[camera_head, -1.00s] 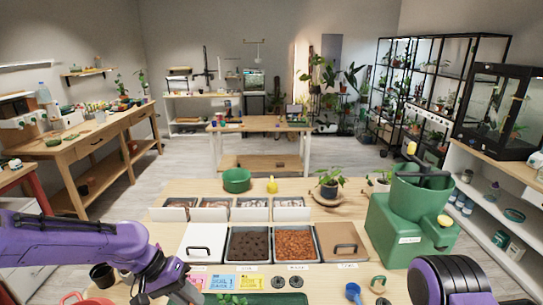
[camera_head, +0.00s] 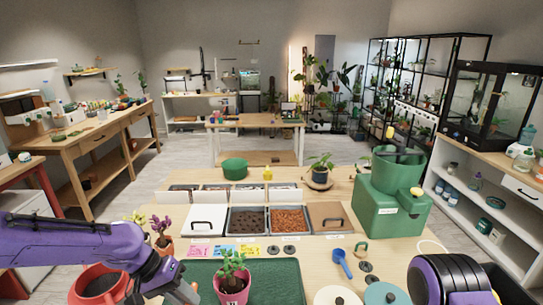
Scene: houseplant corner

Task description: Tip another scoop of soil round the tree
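The small tree (camera_head: 233,264), green-leaved and upright in a pink pot (camera_head: 232,290), stands on a dark green mat (camera_head: 285,275) at the front of the table. Dark soil fills a bin (camera_head: 247,221) behind it. A blue scoop (camera_head: 342,261) lies on the table right of the mat, with no gripper on it. My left gripper (camera_head: 183,293) is low at the front, left of the pink pot; its fingertips are too unclear to tell whether it is open. My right arm shows at the lower right, but its gripper is out of view.
A green machine (camera_head: 392,195) stands at right. A red pot (camera_head: 98,284) and a flowering plant (camera_head: 161,230) are at left. Pale round lids (camera_head: 385,294) lie at front right.

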